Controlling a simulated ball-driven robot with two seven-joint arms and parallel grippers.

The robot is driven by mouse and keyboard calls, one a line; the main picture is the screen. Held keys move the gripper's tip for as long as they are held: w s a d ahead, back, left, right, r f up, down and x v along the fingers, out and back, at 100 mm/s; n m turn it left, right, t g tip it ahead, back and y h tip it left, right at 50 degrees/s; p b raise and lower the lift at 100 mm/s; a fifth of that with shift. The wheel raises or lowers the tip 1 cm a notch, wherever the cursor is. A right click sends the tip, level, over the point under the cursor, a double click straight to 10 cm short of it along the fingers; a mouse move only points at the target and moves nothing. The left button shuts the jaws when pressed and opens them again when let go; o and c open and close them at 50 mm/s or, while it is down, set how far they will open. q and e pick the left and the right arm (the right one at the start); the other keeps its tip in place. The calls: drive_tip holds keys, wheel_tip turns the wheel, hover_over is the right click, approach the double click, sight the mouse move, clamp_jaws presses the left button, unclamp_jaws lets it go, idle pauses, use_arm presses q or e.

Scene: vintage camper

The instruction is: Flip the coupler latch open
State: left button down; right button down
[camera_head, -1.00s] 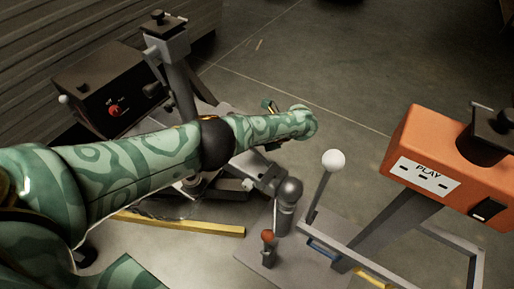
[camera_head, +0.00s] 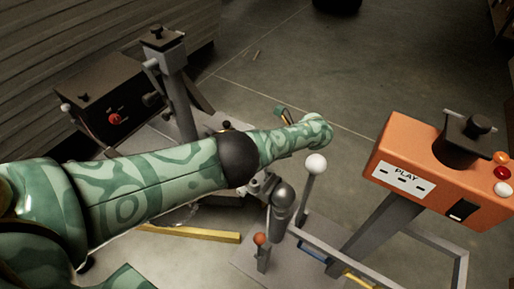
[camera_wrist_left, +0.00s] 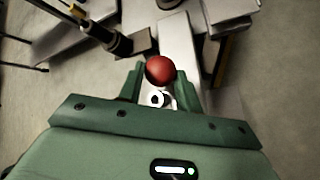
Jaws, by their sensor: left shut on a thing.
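In the left wrist view a round red knob (camera_wrist_left: 160,70) sits between the green fingers of my left gripper (camera_wrist_left: 159,76), which is shut on it. It looks like the knob of the coupler latch; a pale plate with a round hole shows just below it. In the head view my patterned green left arm crosses the trailer tongue and hides the latch and fingertips. The grey coupler (camera_head: 262,186) shows under the forearm, beside the rounded hitch ball post (camera_head: 283,196). My right gripper is in neither view.
An orange control box (camera_head: 440,170) marked PLAY stands at the right. A white-knobbed lever (camera_head: 316,165) and a short orange-knobbed lever (camera_head: 260,240) rise near the hitch. A black box (camera_head: 108,108) and a grey jack post (camera_head: 177,90) stand at the left.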

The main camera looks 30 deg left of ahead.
use_arm(q)
drive_tip(key=shift+s+d+f, duration=0.15)
drive_tip(key=shift+d+f, duration=0.25)
drive_tip(key=shift+d, duration=0.3)
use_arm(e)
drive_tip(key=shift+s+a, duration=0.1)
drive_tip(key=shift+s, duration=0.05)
use_arm(q)
drive_tip(key=c, duration=1.4)
unclamp_jaws()
drive_tip(key=o, duration=0.4)
drive_tip(key=shift+d, duration=0.15)
drive_tip(key=shift+w+f, duration=0.1)
drive_tip(key=shift+w, duration=0.2)
drive_tip(key=shift+a+r, duration=0.2)
drive_tip(key=shift+a, duration=0.05)
drive_tip(key=s+v, duration=0.1)
drive_tip(key=v, duration=0.6)
drive_tip(key=shift+w+d+r, duration=0.15)
drive_tip(key=shift+w+d, duration=0.05)
drive_tip(key=shift+w, duration=0.2)
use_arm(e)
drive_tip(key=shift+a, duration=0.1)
